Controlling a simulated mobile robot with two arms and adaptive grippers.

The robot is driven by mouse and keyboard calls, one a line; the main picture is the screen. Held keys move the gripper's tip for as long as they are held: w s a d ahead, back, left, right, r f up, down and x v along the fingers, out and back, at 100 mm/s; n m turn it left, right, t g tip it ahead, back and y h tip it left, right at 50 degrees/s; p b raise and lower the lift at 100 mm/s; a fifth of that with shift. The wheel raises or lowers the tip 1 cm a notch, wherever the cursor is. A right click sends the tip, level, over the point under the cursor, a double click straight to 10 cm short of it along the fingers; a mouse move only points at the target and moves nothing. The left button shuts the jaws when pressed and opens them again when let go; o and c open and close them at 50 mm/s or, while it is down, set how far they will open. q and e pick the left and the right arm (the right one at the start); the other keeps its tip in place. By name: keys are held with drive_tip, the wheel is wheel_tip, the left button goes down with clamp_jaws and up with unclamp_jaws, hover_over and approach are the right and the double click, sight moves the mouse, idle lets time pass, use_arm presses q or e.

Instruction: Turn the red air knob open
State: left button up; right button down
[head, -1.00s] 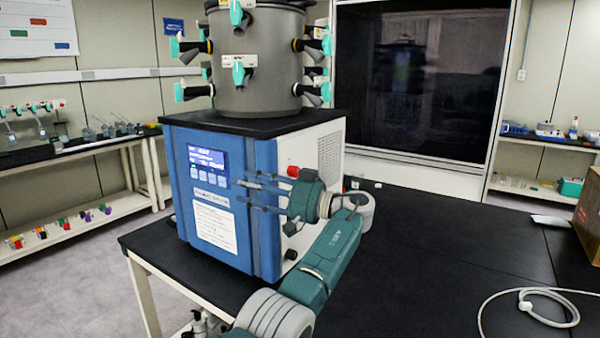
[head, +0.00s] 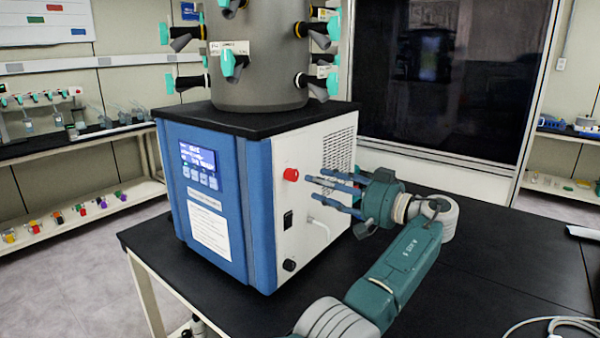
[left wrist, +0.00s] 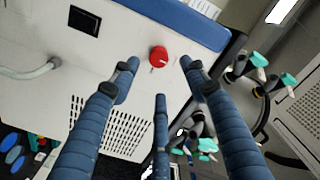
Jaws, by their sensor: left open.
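The red air knob (head: 291,175) sticks out of the white side panel of the blue and white freeze dryer (head: 262,210). My left gripper (head: 312,187) is open and empty, just to the right of the knob in the head view, its fingers pointing at the panel. In the left wrist view the red knob (left wrist: 158,57) lies ahead of the fingertips, between the spread blue fingers (left wrist: 158,80). No finger appears to touch it. A small pale mark shows on its face. My right gripper is in neither view.
A grey chamber (head: 258,60) with several teal-handled valves (head: 229,65) stands on top of the dryer.

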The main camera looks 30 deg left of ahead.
sight(296, 176)
use_arm(q)
drive_tip(key=a, duration=0.1)
drive_tip(key=a+p, duration=0.1)
drive_tip(key=a, duration=0.3)
drive_tip(key=shift+w+a+p, duration=0.2)
drive_tip(key=shift+w+p, duration=0.05)
drive_tip(key=shift+p, duration=0.1)
drive_tip(key=shift+w+a+f+p, duration=0.15)
drive_tip(key=shift+a+p, duration=0.2)
drive_tip(key=shift+a, duration=0.95)
drive_tip(key=shift+c, duration=0.6)
clamp_jaws()
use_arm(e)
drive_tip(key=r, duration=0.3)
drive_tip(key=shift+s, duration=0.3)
